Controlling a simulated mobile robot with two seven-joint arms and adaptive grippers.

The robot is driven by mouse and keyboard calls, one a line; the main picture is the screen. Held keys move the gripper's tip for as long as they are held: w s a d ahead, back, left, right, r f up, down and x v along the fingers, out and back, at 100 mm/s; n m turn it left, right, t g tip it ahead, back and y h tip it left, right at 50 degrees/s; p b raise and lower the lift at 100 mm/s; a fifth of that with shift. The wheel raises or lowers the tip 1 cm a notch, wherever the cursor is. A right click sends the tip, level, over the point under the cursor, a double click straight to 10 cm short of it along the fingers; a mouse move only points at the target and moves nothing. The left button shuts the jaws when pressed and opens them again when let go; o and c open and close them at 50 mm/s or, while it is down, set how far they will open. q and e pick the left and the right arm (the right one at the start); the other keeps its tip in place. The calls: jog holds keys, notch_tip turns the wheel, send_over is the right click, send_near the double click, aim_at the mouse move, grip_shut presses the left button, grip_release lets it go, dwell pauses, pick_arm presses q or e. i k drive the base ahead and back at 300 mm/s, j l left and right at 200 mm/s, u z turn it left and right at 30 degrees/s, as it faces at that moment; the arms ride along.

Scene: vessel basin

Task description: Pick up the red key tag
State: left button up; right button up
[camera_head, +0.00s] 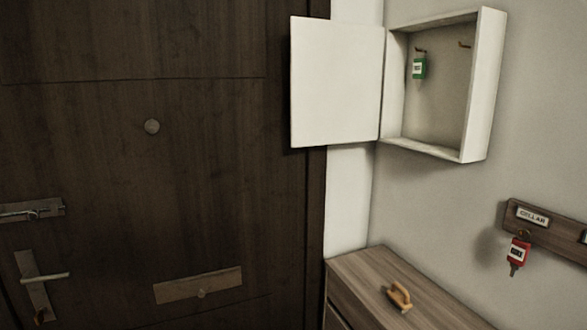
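The red key tag (518,252) hangs with its key below it at the right of the head view. It hangs from a wooden key rack (560,236) on the wall, under a label reading "CELLAR". A green key tag (419,68) hangs on a hook inside the open white wall cabinet (481,88). Neither of my grippers shows in this view.
The cabinet's white door (337,82) stands open to the left. A wooden dresser (362,269) stands below, with a small orange-brown object (399,296) on its top. A dark wooden door (140,200) fills the left side.

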aim_at(517, 256)
jog(key=k+z, duration=0.1)
jog(key=z, duration=1.25)
